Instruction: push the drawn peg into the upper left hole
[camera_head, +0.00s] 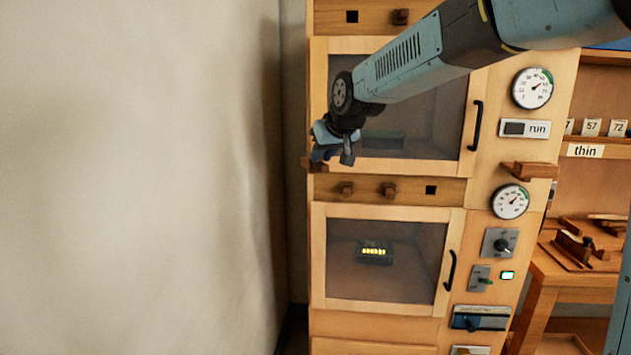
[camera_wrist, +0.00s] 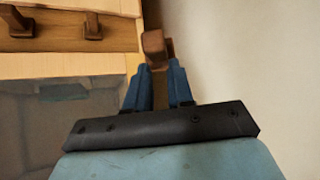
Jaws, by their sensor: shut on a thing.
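My gripper (camera_head: 331,156) is shut on a brown wooden peg (camera_head: 309,163), held at the left edge of the cabinet, in front of the upper door's lower corner. In the wrist view the blue fingers (camera_wrist: 160,72) pinch the peg (camera_wrist: 156,46), whose blocky end shows beyond the tips. The upper left hole (camera_head: 351,16) is a dark, empty square in the top wooden bar, well above my gripper. A seated peg (camera_head: 400,17) sticks out to its right, partly near my arm.
A lower bar holds two pegs (camera_head: 346,189) (camera_head: 389,191) and an empty square hole (camera_head: 430,189). Glass doors with black handles (camera_head: 475,126) lie above and below this bar. Gauges (camera_head: 532,88) and switches stand at right. The pale wall (camera_head: 140,180) at left leaves free room.

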